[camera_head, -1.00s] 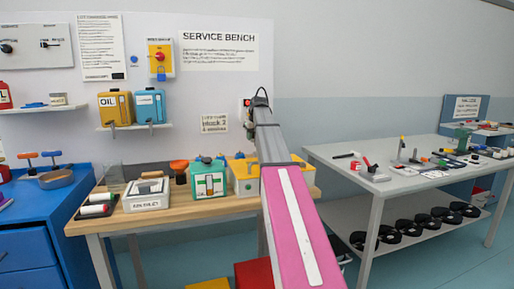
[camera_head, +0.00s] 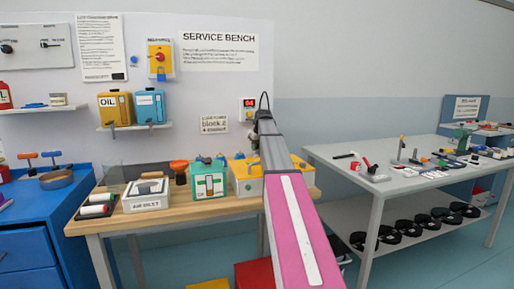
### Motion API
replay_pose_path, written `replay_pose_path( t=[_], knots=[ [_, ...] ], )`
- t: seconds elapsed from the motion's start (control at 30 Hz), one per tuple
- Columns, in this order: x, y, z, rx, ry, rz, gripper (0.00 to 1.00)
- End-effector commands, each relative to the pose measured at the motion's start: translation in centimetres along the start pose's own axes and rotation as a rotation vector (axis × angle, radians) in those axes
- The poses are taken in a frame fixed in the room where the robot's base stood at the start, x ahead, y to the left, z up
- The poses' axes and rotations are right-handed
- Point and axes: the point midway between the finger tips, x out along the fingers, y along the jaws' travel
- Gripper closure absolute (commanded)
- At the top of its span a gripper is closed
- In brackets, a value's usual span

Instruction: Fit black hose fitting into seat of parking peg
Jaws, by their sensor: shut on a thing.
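My gripper (camera_head: 254,138) is at the far end of my pink and grey arm, small and partly hidden by the wrist, above the back of the service bench. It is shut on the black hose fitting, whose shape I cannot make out. A thin black hose loop (camera_head: 264,97) rises above the wrist. I cannot pick out the parking peg or its seat; the arm covers part of the area below the gripper.
The wooden bench (camera_head: 150,216) holds a grey-white tray (camera_head: 147,196), a green box (camera_head: 208,180) and a yellow container (camera_head: 243,182) close below the gripper. A red display (camera_head: 249,103) is on the wall behind. A grey table (camera_head: 400,177) with small parts stands right.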

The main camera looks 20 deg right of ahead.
Motion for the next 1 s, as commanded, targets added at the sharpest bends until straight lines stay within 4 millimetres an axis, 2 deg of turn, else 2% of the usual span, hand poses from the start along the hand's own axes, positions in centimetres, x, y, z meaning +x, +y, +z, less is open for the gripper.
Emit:
replay_pose_path(
  t=[0.03,0.07,0.1,0.13,0.43,0.57,1.0],
  knots=[
    [0.1,0.0,-0.1,0.0,0.0,0.0,1.0],
    [0.1,0.0,-0.1,0.0,0.0,0.0,0.62],
    [0.1,0.0,0.0,0.0,0.0,0.0,0.49],
    [0.1,0.0,0.0,0.0,0.0,0.0,0.46],
    [0.0,0.0,0.0,0.0,0.0,0.0,0.46],
    [-1.0,0.0,0.1,0.0,0.0,0.0,0.46],
    [-9.2,0.0,0.1,0.0,-0.002,-0.001,0.46]
  ],
)
